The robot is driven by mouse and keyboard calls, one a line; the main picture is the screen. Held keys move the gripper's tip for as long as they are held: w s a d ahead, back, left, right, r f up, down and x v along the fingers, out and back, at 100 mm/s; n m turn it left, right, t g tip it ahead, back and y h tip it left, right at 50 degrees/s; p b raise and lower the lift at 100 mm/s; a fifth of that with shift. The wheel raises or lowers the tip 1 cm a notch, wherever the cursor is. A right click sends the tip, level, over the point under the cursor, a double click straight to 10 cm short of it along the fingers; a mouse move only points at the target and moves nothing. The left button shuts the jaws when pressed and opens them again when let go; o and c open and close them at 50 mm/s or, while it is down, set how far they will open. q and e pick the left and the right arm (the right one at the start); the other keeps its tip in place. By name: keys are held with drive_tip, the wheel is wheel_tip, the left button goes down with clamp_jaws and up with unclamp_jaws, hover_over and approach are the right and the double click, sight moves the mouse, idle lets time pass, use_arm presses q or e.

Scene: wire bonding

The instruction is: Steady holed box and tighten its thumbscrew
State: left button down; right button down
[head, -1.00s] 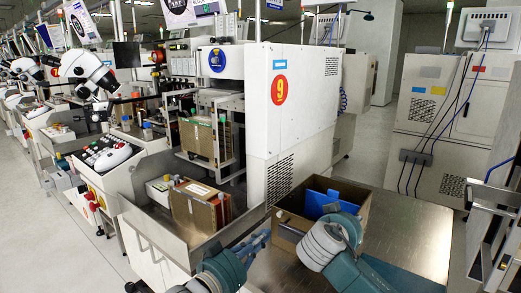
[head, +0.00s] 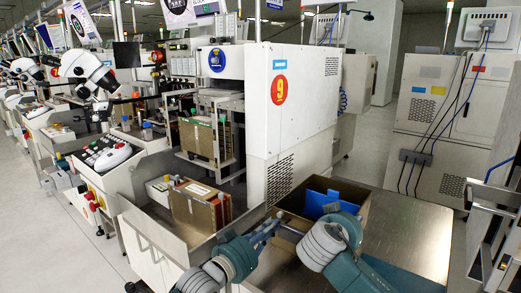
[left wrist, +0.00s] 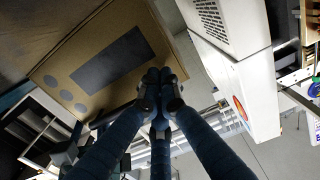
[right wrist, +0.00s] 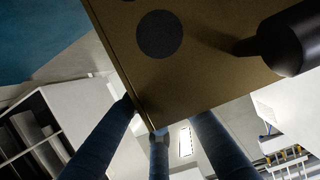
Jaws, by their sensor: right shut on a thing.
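The holed box (head: 364,207) is an open brown carton on the steel table, with a blue piece (head: 318,203) inside. Dark round spots and a dark rectangle mark its face in the left wrist view (left wrist: 140,22). My right gripper (right wrist: 160,118) is shut on the box, its fingers at the box's edge. A dark cylindrical knob (right wrist: 285,42), perhaps the thumbscrew, stands out from that face. In the head view a grey rod (head: 290,229) shows at the box's near side. My left gripper (head: 268,230) is beside the rod, fingertips (left wrist: 160,92) close together; contact is unclear.
The steel table (head: 415,235) is clear to the right of the box. A second brown carton (head: 195,208) stands in the metal tray at left. The white machine numbered 9 (head: 290,130) rises behind the box.

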use_arm(q)
drive_tip(key=shift+w+d, duration=0.35)
drive_tip(key=shift+w, duration=0.1)
drive_tip(key=shift+s+d+r, duration=0.1)
drive_tip(key=shift+d+r, duration=0.1)
drive_tip(key=shift+r, duration=0.65)
idle(0.4)
drive_tip(key=shift+f, duration=0.2)
idle(0.6)
drive_tip(key=shift+f, duration=0.45)
drive_tip(key=shift+s+a, duration=0.15)
drive_tip(key=shift+s, duration=0.05)
drive_tip(key=shift+v, duration=2.85)
drive_tip(key=shift+a, duration=0.1)
